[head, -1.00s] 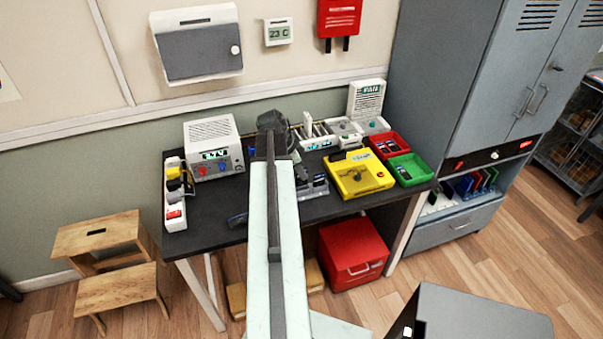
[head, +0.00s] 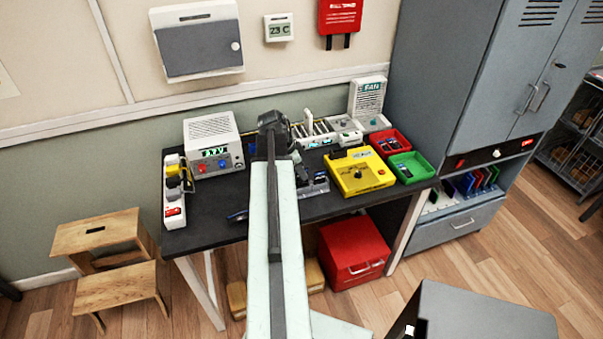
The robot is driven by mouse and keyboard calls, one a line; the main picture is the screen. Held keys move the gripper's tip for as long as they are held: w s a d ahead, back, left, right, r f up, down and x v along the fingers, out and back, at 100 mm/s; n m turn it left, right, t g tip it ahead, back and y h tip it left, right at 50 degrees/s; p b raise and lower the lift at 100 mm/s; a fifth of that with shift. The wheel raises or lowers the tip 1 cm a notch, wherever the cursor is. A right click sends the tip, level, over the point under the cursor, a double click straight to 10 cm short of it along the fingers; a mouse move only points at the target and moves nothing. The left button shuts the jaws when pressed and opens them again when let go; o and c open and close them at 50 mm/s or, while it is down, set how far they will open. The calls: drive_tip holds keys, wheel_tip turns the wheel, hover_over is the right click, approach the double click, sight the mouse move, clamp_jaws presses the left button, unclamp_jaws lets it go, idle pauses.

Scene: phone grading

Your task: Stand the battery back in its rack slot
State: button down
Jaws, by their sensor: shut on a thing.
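My pale arm runs up the middle of the view to a dark joint over the bench, and it hides my gripper and its jaws. A small dark thing with a blue edge (head: 238,215) shows at the left side of my arm, near the bench's front edge. It may be the battery, but it is too small and partly covered to tell. A white slotted rack (head: 319,141) stands at the back of the bench. A grey holder with dark items (head: 316,188) sits just right of my arm. I cannot tell which slot is the battery's.
The dark bench (head: 205,222) is bare at its front left. A power supply (head: 212,147) and a power strip (head: 174,212) stand at the left. A yellow box (head: 349,182), red tray (head: 391,137) and green tray (head: 424,168) fill the right. A grey locker (head: 440,80) stands beyond.

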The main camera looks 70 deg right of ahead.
sight(306, 185)
drive_tip(key=shift+f+b, duration=1.25)
drive_tip(key=shift+f, duration=0.15)
drive_tip(key=shift+f, duration=0.2)
drive_tip(key=c, duration=1.5)
unclamp_jaws()
drive_tip(key=shift+r, duration=0.15)
drive_tip(key=p+v, duration=0.7)
drive_tip(key=shift+w+a+r, duration=0.1)
drive_tip(key=shift+w+r, duration=0.05)
drive_tip(key=shift+r, duration=0.1)
